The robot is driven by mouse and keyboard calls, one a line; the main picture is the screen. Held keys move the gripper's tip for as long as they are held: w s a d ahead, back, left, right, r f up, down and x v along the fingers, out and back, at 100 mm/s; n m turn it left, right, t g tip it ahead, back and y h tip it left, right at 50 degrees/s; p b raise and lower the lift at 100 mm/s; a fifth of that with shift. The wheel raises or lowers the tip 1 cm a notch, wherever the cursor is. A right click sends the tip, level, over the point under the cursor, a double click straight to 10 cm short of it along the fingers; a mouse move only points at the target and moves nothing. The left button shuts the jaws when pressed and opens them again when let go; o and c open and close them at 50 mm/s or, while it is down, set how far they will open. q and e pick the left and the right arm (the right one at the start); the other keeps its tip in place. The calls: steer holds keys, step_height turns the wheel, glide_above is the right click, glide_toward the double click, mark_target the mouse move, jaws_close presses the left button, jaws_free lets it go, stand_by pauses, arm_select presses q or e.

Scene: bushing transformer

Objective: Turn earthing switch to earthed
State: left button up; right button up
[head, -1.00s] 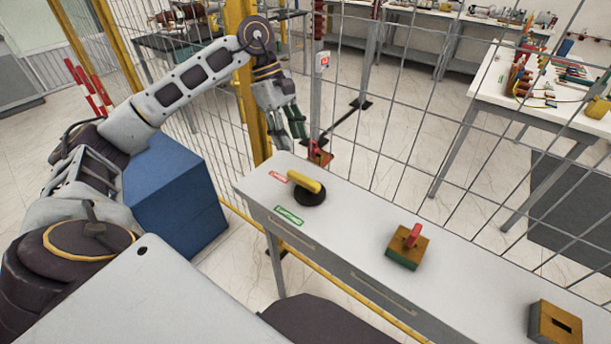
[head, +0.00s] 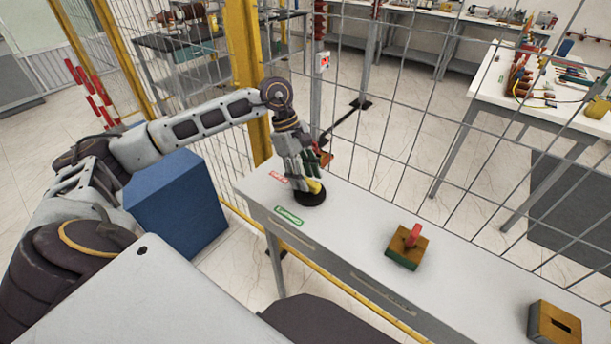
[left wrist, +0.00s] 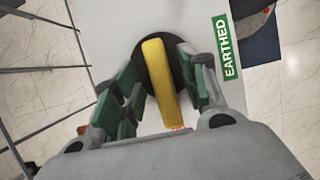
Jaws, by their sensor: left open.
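The earthing switch has a yellow handle (head: 316,187) on a round black base (head: 309,198) at the left end of the grey bench. A red label (head: 278,177) and a green label (head: 289,216) lie beside it. In the left wrist view the green label (left wrist: 226,47) reads EARTHED. My left gripper (head: 308,178) is over the handle and hides part of it. In the left wrist view its open green fingers (left wrist: 158,90) stand on either side of the yellow handle (left wrist: 160,80), with gaps visible. The handle points toward the red label, not the green one. My right gripper is out of view.
A block with a red lever (head: 413,236) and a slotted box (head: 555,324) stand farther right on the bench (head: 345,240). A mesh fence (head: 400,130) runs close behind the bench. A blue box (head: 178,205) stands on the floor to the left.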

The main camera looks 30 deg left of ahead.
arm_select(q)
steer(key=shift+d+f, duration=0.1)
steer(key=shift+f, duration=0.1)
steer(key=c, duration=0.3)
jaws_close()
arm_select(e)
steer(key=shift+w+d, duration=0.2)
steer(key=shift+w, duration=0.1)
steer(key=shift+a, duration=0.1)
